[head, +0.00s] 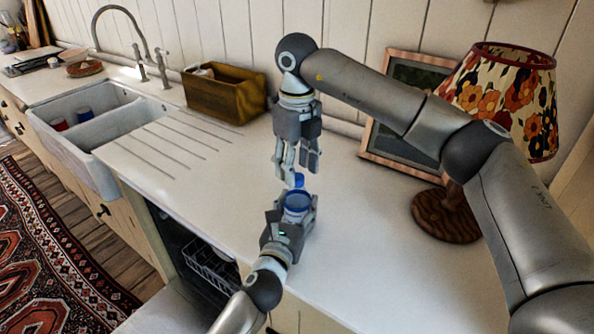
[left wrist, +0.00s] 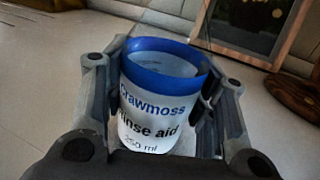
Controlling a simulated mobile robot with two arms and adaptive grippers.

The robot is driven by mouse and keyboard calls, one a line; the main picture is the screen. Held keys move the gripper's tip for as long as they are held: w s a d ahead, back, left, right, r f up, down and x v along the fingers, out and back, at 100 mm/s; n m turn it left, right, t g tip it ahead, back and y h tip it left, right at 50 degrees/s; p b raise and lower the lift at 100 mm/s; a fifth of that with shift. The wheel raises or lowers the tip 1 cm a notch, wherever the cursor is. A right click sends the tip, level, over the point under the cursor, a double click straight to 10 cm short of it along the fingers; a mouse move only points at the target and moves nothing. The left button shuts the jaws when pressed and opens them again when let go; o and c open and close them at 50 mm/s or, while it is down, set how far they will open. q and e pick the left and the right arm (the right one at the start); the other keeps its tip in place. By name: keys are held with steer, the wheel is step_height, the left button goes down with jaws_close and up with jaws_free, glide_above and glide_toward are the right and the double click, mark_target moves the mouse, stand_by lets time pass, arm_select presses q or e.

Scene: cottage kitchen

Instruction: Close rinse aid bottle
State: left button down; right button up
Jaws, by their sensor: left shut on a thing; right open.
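The rinse aid bottle (head: 296,207) stands upright on the white counter, held around its sides by my left gripper (head: 294,217). In the left wrist view the bottle (left wrist: 152,112) has a white body with printed label and a wide blue rim around a pale recessed top. My left gripper's fingers (left wrist: 157,95) press on both sides of it. My right gripper (head: 298,163) points down above the bottle with its fingers apart. A small blue piece (head: 298,180) shows just under its fingertips, above the bottle's rim. I cannot tell whether it is joined to the bottle or touching the fingers.
A lamp (head: 509,95) with a floral shade and a framed picture (head: 367,150) stand to the right. A wooden box (head: 222,100) stands at the back by the wall. The sink (head: 100,140) is at the left. The counter around the bottle is clear.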

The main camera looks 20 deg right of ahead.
step_height(320, 180, up, 10)
steer(key=shift+r, duration=0.2)
arm_select(q)
steer(key=c, duration=0.5)
jaws_free()
steer(key=v, duration=1.2)
arm_select(e)
steer(key=shift+f, duration=0.1)
